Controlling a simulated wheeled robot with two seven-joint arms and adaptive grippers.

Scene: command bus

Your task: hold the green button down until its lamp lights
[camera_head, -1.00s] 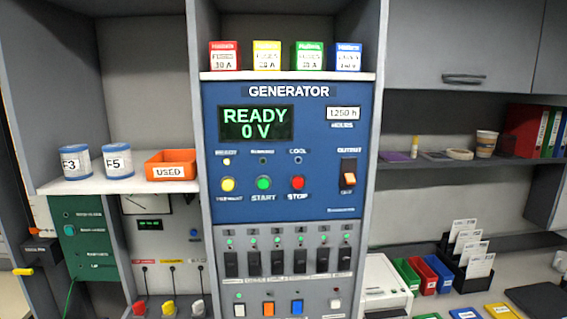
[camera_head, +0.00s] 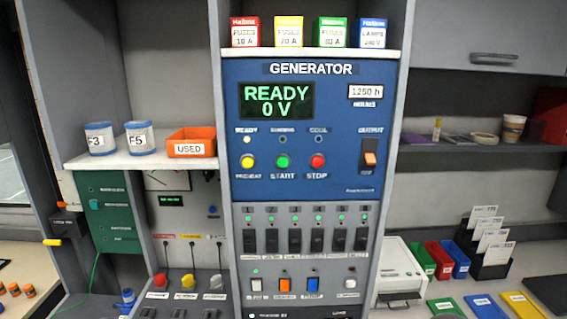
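The green START button (camera_head: 282,162) sits on the blue generator panel (camera_head: 350,125), between a yellow PREHEAT button (camera_head: 248,162) and a red STOP button (camera_head: 317,161). Above them are three small lamps. The lamp above START (camera_head: 283,139) is dark, and so is the COOL lamp (camera_head: 318,139). The display (camera_head: 277,100) reads READY, 0 V. Neither of my grippers shows in the head view.
The orange OUTPUT switch (camera_head: 370,158) is right of the buttons. Black breaker switches (camera_head: 295,240) line the grey panel below. A shelf (camera_head: 120,161) with labelled cans and an orange USED bin (camera_head: 192,143) juts out at left. Fuse boxes stand above.

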